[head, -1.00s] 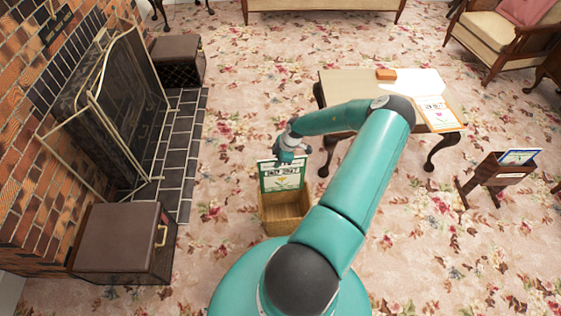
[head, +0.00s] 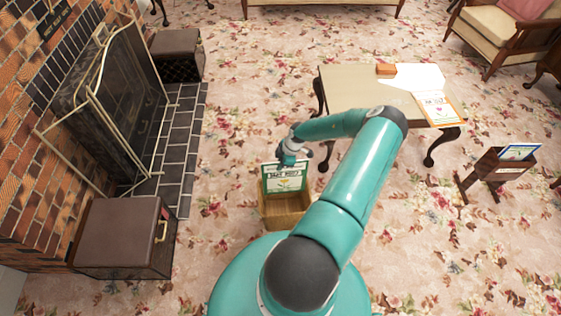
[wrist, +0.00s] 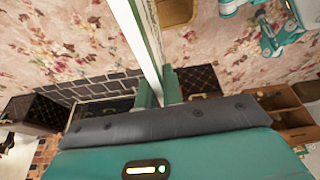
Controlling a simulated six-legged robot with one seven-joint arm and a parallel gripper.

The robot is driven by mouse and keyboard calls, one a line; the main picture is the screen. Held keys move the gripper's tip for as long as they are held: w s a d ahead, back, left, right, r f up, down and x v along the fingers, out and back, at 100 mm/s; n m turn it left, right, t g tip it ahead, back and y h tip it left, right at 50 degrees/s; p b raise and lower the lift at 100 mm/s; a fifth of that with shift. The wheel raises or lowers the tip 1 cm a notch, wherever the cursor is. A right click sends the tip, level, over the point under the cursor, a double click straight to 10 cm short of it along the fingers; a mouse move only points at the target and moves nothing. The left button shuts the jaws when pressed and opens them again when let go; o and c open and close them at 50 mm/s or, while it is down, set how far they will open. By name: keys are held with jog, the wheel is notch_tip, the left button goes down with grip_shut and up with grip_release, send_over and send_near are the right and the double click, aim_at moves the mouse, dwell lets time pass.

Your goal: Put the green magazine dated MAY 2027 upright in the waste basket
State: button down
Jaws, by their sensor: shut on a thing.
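The green-bordered magazine (head: 284,178) is upright in the head view, with a pale cover and a flower picture; its date is too small to read surely. My gripper (head: 290,158) is shut on its top edge. The wooden waste basket (head: 286,218) stands on the carpet just below it in the picture. The magazine's lower edge meets the far part of the basket; I cannot tell how deep it reaches. In the wrist view my gripper (wrist: 158,95) pinches the magazine (wrist: 140,45), seen nearly edge-on, and part of the basket (wrist: 177,12) shows at the top.
A low table (head: 345,88) at the right back bears an orange-bordered magazine (head: 436,107), white papers and a small brown block (head: 386,70). A wooden rack (head: 497,167) stands far right. A fireplace screen (head: 110,100) and dark boxes line the left. Carpet around the basket is clear.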

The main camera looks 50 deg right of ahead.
aim_at(291, 174)
jog(key=shift+f, duration=10.8)
jog(key=c, duration=1.5)
grip_release()
jog(key=v, duration=1.3)
jog(key=shift+s+d+r, duration=0.1)
jog(key=shift+r, duration=0.3)
